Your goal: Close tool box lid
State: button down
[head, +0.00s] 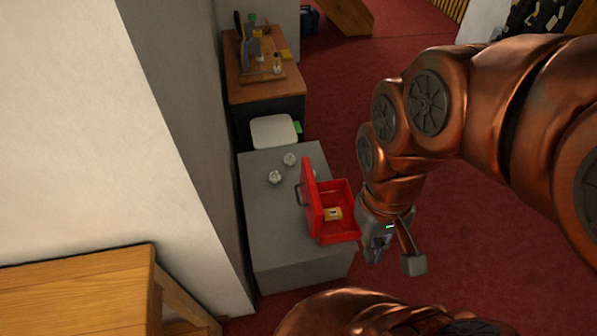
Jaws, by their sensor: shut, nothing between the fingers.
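The red tool box (341,231) sits on the grey bench (264,222), near its right edge. Its lid (313,205) stands up at the left side, so the box is open. A black handle (299,195) shows on the lid's outer side. A small yellow item (333,213) lies inside the box. My gripper (374,257) is just right of the box, pointing down past the bench's right edge. It looks shut and empty. I cannot tell whether it touches the box.
Two small pale round objects (275,177) (290,159) stand on the bench behind the lid. A white seat (273,131) and a wooden-topped cabinet with tools (262,92) are farther back. A wall runs along the left. Red carpet (453,220) lies open at right.

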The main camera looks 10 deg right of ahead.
aim_at(312, 204)
jog(key=i, duration=0.45)
jog(key=k, duration=0.5)
jog(key=u, duration=1)
jog(key=i, duration=0.4)
jog(key=u, duration=0.25)
